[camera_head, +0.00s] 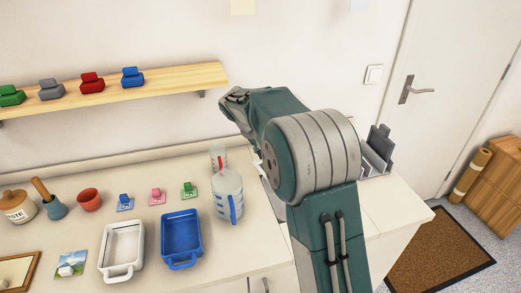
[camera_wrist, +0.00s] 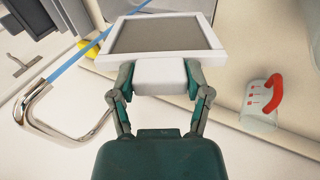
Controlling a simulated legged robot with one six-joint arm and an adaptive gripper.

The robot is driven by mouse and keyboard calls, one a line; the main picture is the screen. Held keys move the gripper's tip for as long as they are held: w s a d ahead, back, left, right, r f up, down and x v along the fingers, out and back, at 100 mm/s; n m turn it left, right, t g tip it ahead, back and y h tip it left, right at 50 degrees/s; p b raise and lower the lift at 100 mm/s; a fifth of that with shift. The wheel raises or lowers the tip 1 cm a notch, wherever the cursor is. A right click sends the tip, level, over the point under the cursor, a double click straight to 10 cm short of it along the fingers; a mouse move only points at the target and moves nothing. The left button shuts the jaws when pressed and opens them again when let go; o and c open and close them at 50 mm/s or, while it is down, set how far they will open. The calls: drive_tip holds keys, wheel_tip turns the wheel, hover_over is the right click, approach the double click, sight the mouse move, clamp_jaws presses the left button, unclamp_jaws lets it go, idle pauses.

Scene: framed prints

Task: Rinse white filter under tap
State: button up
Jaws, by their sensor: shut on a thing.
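My gripper (camera_wrist: 162,78) is shut on the white filter (camera_wrist: 141,21) in the wrist view. The filter has a white frame around a grey mesh panel, and the fingers grip its white end block. A curved chrome tap (camera_wrist: 38,104) shows at the left of the wrist view, apart from the filter. In the head view my arm hides the sink area, and the filter and fingertips cannot be made out there.
A measuring jug with a red handle (camera_wrist: 262,100) stands right of my gripper. In the head view, a blue-handled jug (camera_head: 229,195), blue tray (camera_head: 166,247) and white tray (camera_head: 106,263) occupy the counter. A shelf (camera_head: 150,88) hangs above. A grey rack (camera_head: 376,160) stands right.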

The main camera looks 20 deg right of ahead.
drive_tip(key=shift+w+d+f, duration=0.25)
drive_tip(key=shift+d, duration=1.05)
drive_tip(key=shift+w+d+f, duration=0.3)
drive_tip(key=shift+d, duration=1.05)
drive_tip(key=shift+w+d+f, duration=0.25)
drive_tip(key=shift+d, duration=1.05)
drive_tip(key=shift+s, duration=0.1)
drive_tip(key=shift+s+d, duration=0.15)
drive_tip(key=shift+s, duration=0.35)
drive_tip(key=shift+w, duration=0.1)
drive_tip(key=shift+w, duration=0.5)
drive_tip(key=shift+s, duration=0.15)
drive_tip(key=shift+s, duration=0.45)
drive_tip(key=shift+w, duration=0.15)
